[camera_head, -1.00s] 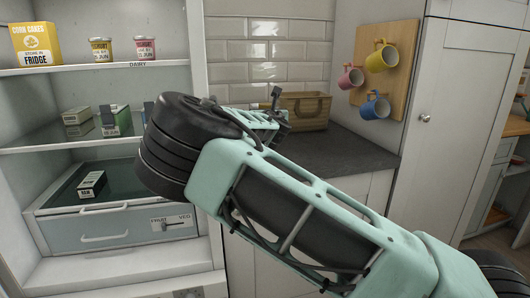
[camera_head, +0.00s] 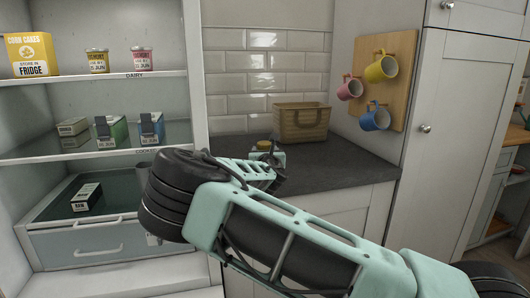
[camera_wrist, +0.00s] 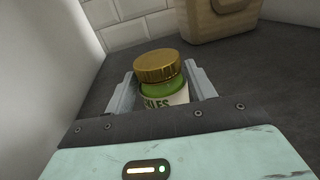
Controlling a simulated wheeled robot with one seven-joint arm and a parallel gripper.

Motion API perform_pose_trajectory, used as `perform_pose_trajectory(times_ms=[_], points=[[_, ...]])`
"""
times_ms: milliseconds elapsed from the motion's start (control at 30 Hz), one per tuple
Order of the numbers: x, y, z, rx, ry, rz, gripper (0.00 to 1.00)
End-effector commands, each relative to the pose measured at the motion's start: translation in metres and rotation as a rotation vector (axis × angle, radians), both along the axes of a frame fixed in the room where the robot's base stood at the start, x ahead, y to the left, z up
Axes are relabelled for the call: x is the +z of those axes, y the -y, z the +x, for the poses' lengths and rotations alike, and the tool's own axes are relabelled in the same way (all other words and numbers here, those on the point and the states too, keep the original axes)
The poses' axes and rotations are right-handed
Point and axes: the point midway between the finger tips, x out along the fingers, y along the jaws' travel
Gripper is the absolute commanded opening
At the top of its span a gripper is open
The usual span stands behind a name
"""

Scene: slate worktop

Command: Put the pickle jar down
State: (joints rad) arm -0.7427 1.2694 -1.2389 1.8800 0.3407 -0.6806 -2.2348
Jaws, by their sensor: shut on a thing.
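The pickle jar (camera_wrist: 165,92) has a gold lid, green contents and a pale label reading partly "KLES". In the wrist view it stands between the two grey fingers of my gripper (camera_wrist: 162,88), which are shut on it. In the head view the jar (camera_head: 265,146) shows its gold lid and part of its label over the slate worktop (camera_head: 335,158), in front of the basket. My gripper (camera_head: 268,168) is at the jar, low over the worktop. The jar's base is hidden, so I cannot tell whether it touches the worktop.
A tan basket (camera_head: 301,122) stands behind the jar at the tiled wall. Several mugs hang on a wooden board (camera_head: 400,50) at right. The open fridge (camera_head: 196,75) with cartons and small jars is at left. The worktop right of the jar is clear.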

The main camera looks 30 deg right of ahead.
Motion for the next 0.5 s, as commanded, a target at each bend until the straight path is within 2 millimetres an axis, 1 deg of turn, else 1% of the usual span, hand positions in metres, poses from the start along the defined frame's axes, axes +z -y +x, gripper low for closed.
perform_pose_trajectory(times_ms=[200, 233, 267, 300, 500], points=[[-0.0002, -0.0002, 0.0002, 0.001, 0.002, 0.0, 0.16], [-0.0014, -0.0003, 0.0001, 0.0, 0.0, 0.001, 0.58], [-0.0007, -0.0002, 0.0001, 0.0, 0.0, 0.001, 0.66], [-0.0006, -0.0002, 0.0001, 0.0, 0.0, 0.001, 0.77], [-0.0005, -0.0003, 0.0001, 0.0, 0.0, 0.001, 0.77]])
